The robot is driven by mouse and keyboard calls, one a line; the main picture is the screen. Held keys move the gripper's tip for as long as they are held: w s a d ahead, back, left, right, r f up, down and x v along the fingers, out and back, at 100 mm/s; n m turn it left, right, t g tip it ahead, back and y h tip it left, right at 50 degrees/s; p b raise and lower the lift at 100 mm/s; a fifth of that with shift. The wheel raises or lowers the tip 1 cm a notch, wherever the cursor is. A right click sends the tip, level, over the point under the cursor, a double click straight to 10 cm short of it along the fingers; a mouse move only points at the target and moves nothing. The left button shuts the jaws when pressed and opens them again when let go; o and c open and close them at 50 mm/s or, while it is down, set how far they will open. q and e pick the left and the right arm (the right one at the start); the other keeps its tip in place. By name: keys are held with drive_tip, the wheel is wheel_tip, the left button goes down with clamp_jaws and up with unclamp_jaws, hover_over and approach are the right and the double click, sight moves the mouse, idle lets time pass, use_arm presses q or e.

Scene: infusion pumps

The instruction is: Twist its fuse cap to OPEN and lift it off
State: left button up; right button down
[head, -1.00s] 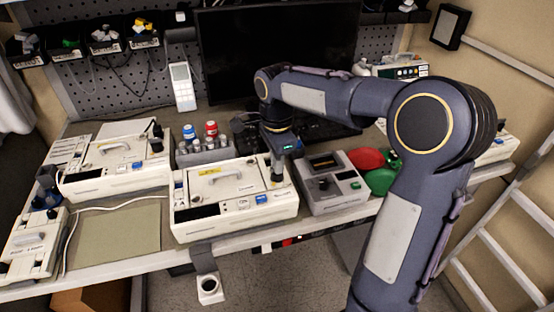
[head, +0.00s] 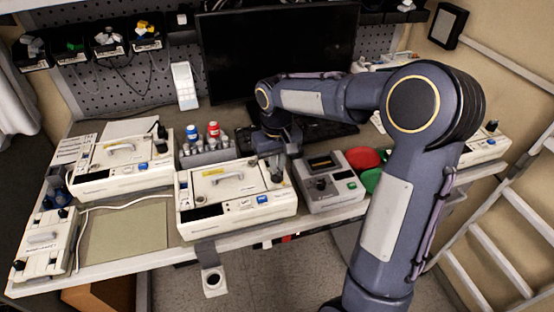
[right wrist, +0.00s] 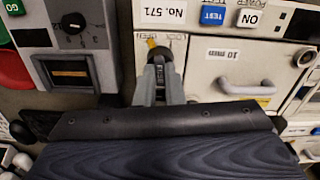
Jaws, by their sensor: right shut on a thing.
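The middle white pump (head: 235,222) stands at the front of the bench, with a handle on its lid. In the right wrist view it bears a "No. 571" label (right wrist: 163,14). My right gripper (head: 277,172) points down at the pump's right end. In the right wrist view its narrow fingers (right wrist: 158,58) are shut at the fuse holder, between printed labels. A small yellow part (right wrist: 152,43) shows just past the fingertips. The fuse cap is mostly hidden by the fingers, so its turn angle cannot be read. My left gripper is not in view.
A grey tester (head: 330,195) with a knob and green button stands close to the right of the pump. Bottles with red and blue caps (head: 205,145) stand behind. Another pump (head: 120,175) is at left, and a greenish mat (head: 125,232) lies clear before it.

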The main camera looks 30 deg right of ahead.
drive_tip(key=shift+n, duration=0.3)
drive_tip(key=c, duration=1.5)
unclamp_jaws()
drive_tip(key=shift+o, duration=0.2)
wheel_tip(320, 180, up, 6)
drive_tip(key=p, duration=0.5)
drive_tip(key=shift+r, duration=0.1)
